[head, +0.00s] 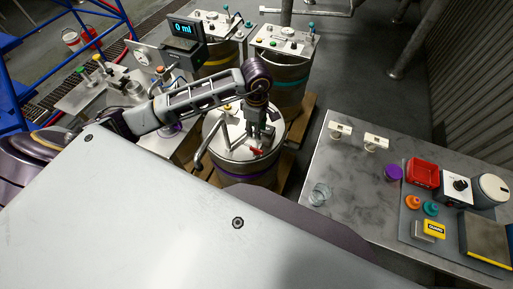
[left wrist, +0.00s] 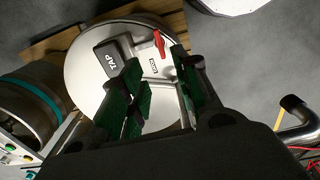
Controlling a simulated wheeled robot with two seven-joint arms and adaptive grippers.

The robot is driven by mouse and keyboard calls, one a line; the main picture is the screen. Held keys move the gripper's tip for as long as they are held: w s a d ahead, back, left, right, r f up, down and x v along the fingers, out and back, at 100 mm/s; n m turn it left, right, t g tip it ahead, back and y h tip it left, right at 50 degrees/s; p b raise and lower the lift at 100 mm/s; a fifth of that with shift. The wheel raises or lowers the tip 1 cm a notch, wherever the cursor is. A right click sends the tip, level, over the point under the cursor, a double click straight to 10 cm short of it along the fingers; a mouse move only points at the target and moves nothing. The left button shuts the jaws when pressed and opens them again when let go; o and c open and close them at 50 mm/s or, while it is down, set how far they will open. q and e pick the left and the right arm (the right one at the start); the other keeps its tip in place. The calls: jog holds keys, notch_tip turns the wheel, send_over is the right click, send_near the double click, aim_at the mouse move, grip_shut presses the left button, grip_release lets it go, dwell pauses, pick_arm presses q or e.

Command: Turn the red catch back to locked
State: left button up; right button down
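The red catch (head: 257,150) sits on the round pale lid (head: 228,134) of a drum, near its front right part. My left gripper (head: 261,143) is over the lid, close to the catch. In the left wrist view its green-padded fingers (left wrist: 155,58) are apart, with the catch showing between and beyond their tips. I cannot tell whether a finger touches it. My right gripper is not in view.
The drum stands on a wooden pallet (head: 293,145) with other drums behind. A metal table (head: 343,183) at right holds a glass, a red tray and several small items. A 0 ml display (head: 183,29) stands at back left.

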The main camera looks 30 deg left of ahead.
aim_at(256, 149)
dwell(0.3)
pick_arm(q)
jog(key=shift+f+p, duration=0.75)
jog(key=shift+f, duration=6.15)
grip_shut()
